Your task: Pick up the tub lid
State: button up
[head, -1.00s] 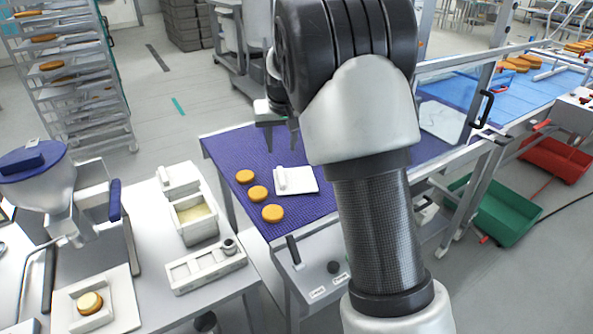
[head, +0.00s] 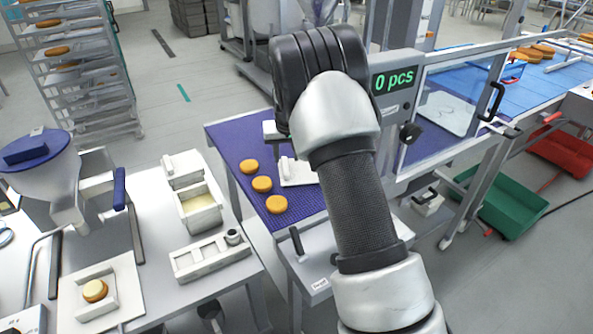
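A flat white lid (head: 302,174) with a raised bar handle lies on the purple belt, to the right of several round orange-brown pieces. My arm hides part of its right side. An open white tub (head: 199,213) with a pale filling stands on the left table. Directly behind it is a white block-like piece (head: 183,172) with a similar bar on top; I cannot tell whether it is a lid too.
Orange-brown rounds (head: 262,184) lie on the purple belt (head: 226,140). A white tray with compartments (head: 210,257) and a hopper (head: 50,170) are on the left table. A clear guard panel (head: 450,110) stands to the right.

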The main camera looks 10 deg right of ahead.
aim_at(286, 166)
jog(key=shift+s+p+x, duration=0.2)
jog(key=shift+p+x, duration=0.1)
jog(key=shift+x, duration=2.15)
jog(key=shift+a+f, duration=0.2)
jog(key=shift+c, duration=0.5)
grip_shut()
